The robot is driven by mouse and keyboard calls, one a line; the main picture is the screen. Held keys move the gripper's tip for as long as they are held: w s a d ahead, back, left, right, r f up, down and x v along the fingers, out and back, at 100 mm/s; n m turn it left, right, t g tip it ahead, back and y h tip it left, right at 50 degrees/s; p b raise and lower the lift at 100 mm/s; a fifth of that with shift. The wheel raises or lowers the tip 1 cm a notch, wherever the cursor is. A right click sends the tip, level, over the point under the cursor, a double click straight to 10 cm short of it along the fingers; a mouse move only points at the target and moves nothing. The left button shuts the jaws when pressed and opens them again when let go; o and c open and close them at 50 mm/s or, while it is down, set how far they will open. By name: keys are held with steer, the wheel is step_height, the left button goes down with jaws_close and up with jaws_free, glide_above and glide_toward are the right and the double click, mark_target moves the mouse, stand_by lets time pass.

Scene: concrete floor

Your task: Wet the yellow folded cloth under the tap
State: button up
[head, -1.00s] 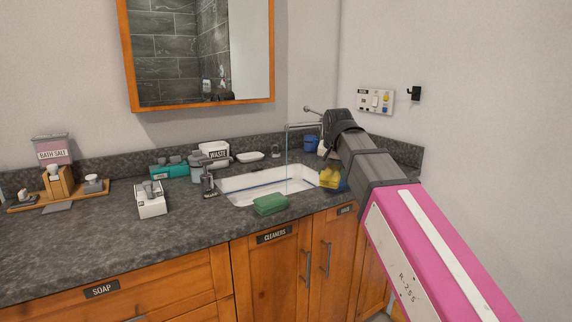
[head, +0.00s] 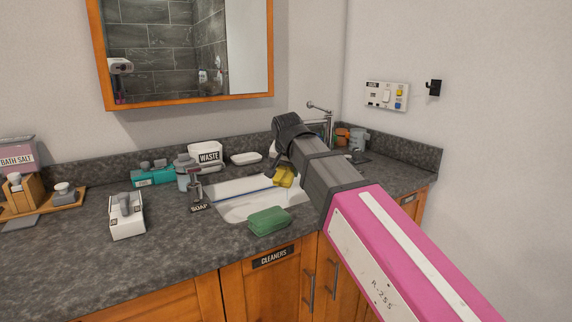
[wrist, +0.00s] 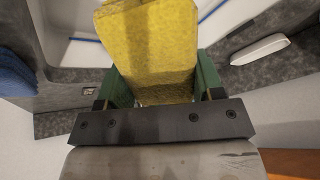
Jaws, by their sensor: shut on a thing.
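The yellow folded cloth (head: 284,177) is held in my gripper over the sink (head: 235,203). In the wrist view the cloth (wrist: 152,55) stands out between the two green fingers of my gripper (wrist: 163,88), which is shut on it. The chrome tap (head: 327,123) is at the back right of the sink. My arm and gripper hide part of its spout, so I cannot tell whether water meets the cloth.
A green sponge (head: 268,220) lies at the sink's front edge. A soap dispenser (head: 197,190) stands at its left. A waste container (head: 206,155) and white dish (head: 246,158) are behind. Cups (head: 357,139) stand at the back right.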

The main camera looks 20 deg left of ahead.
steer(key=shift+w+a+f, duration=0.15)
steer(key=shift+w+f, duration=0.15)
steer(key=shift+w, duration=0.05)
steer(key=w+a+f, duration=0.1)
steer(key=w+a, duration=0.1)
steer(key=w, duration=0.4)
steer(key=w+a+f, duration=0.1)
steer(key=w+a, duration=0.2)
steer(key=w, duration=0.4)
steer(key=shift+f, duration=0.35)
steer(key=shift+s, duration=0.1)
stand_by(0.6)
steer(key=s+d, duration=0.3)
steer(key=s, duration=0.4)
steer(key=shift+s, duration=0.15)
stand_by(0.5)
stand_by(1.1)
steer(key=shift+s+d+r, duration=0.25)
steer(key=shift+s+r, duration=0.35)
steer(key=shift+s, duration=0.1)
steer(key=shift+s+d+r, duration=0.3)
steer(key=shift+s+r, duration=0.3)
steer(key=shift+s, duration=0.1)
steer(key=shift+s+d+r, duration=0.25)
steer(key=shift+s+r, duration=0.35)
steer(key=shift+s, duration=0.1)
steer(key=shift+s+r, duration=0.2)
steer(key=shift+s, duration=0.05)
steer(key=shift+r, duration=0.15)
